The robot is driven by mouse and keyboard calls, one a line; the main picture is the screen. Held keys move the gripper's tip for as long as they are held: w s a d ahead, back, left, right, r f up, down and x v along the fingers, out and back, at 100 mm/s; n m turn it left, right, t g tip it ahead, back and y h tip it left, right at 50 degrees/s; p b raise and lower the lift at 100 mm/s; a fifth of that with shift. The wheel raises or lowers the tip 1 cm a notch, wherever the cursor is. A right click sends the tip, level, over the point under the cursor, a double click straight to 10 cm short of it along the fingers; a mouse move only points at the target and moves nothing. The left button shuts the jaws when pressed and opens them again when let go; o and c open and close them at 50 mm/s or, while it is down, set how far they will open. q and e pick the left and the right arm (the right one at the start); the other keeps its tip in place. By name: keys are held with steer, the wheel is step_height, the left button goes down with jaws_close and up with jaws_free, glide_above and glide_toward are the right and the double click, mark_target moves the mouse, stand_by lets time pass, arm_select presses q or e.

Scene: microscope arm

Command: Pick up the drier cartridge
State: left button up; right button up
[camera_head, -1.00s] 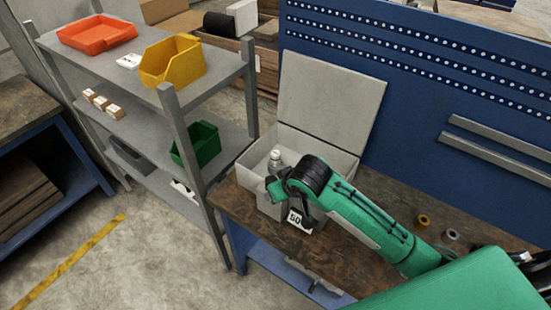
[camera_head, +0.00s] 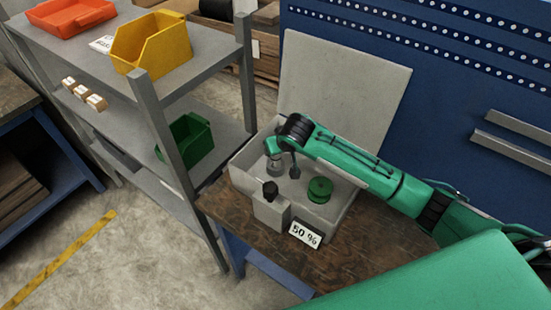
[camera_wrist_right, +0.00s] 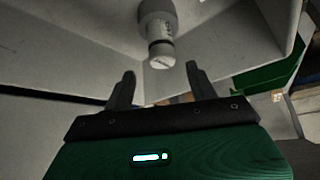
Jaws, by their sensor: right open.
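A whitish cylinder with a narrower neck, which looks like the drier cartridge (camera_wrist_right: 158,22), is inside a light grey open box (camera_head: 340,213). In the right wrist view its narrow end points toward the space between my fingers. In the head view my gripper largely hides it. My right gripper (camera_wrist_right: 160,84) is open, with its fingers apart and empty. In the head view the right gripper (camera_head: 284,168) reaches down into the left part of the box. The fingertips seem just short of the cartridge. My left gripper is not in view.
A green round spool-like part (camera_head: 320,188) sits in the box, right of my gripper. A grey block with a black knob (camera_head: 270,188) and a "50 %" card (camera_head: 305,235) are at the front. The raised lid (camera_head: 345,95) stands behind. A metal shelf (camera_head: 165,130) stands left.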

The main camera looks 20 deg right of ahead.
mark_target(276, 161)
steer(key=shift+x, duration=1)
steer(key=shift+a+f+p, duration=0.1)
steer(key=shift+f+p, duration=0.1)
steer(key=shift+p, duration=0.1)
steer(key=p+x, duration=0.1)
steer(key=x, duration=0.2)
steer(key=shift+s+a+f, duration=0.1)
steer(key=shift+s+f, duration=0.05)
steer(key=shift+f, duration=0.1)
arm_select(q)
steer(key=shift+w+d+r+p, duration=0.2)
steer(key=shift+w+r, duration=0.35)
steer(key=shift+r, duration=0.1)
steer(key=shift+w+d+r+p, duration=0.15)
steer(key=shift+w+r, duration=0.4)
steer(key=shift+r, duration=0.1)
arm_select(e)
steer(key=shift+x, duration=0.8)
steer(key=shift+s+f, duration=0.1)
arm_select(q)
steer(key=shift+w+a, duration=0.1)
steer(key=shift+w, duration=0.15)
arm_select(e)
steer(key=c, duration=1.1)
